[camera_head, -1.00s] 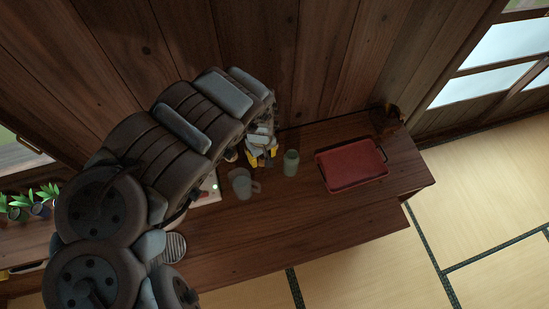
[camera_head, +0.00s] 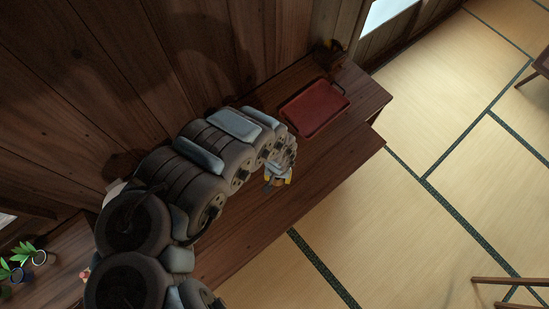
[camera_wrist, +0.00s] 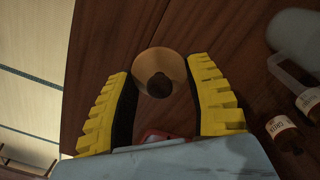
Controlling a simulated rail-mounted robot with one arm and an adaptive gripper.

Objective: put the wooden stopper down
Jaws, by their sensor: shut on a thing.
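The wooden stopper (camera_wrist: 177,62) shows in the wrist view as a tan round piece with a dark round middle, between the tips of my gripper's yellow fingers. My gripper (camera_wrist: 160,68) is shut on it. The bench top (camera_wrist: 230,25) is behind it; I cannot tell whether the stopper touches it. In the head view my gripper (camera_head: 278,181) is over the bench (camera_head: 245,235), nearer its front edge than the wall. There the stopper is too small to make out clearly.
A red tray (camera_head: 313,107) lies on the bench beyond my gripper. A dark brown object (camera_head: 328,52) stands behind it. In the wrist view, a pale mug (camera_wrist: 297,38) and small brown bottles (camera_wrist: 284,133) are at the right. Tatami floor (camera_wrist: 30,95) lies past the bench edge at left.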

